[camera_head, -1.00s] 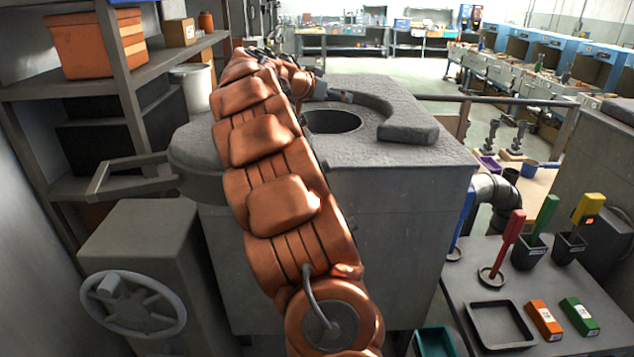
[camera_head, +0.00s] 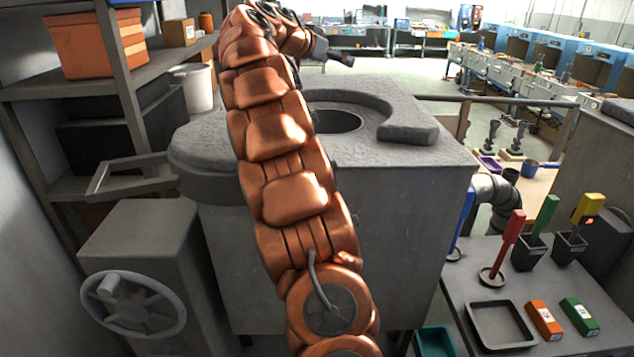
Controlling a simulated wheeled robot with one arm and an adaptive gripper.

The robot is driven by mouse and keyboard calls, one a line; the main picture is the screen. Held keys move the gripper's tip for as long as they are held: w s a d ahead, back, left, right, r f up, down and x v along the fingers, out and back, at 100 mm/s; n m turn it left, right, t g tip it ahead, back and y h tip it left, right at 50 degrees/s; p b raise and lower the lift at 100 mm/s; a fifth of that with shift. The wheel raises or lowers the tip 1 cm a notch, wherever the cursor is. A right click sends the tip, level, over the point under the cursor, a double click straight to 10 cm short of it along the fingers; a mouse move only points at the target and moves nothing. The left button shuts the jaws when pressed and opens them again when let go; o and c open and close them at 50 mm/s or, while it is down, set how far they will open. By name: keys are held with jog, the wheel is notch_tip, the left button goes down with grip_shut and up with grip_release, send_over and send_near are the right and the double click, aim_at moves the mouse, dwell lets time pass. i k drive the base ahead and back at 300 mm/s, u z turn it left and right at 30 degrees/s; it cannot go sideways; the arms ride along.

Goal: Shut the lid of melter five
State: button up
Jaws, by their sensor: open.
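The melter (camera_head: 400,200) is a big grey block in the middle, with a dark round opening (camera_head: 338,121) in its top and a raised curved rim (camera_head: 405,130) around the far and right side. A thick rounded grey slab, seemingly the lid (camera_head: 200,160), sits off to the left of the opening, with a bar handle (camera_head: 128,176) sticking out left. The opening is uncovered. My arm crosses in front and hides part of the lid and top. My gripper (camera_head: 340,58) is open, small and partly hidden by the wrist, raised above the melter's far side, touching nothing visible.
A handwheel (camera_head: 134,303) on a grey box stands front left. Shelves with an orange crate (camera_head: 95,43) are at left. A side table at right holds a black tray (camera_head: 502,325), colored blocks and upright handled tools. A pipe (camera_head: 490,195) runs beside the melter.

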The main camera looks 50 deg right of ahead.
aim_at(201, 157)
jog(key=k, duration=1)
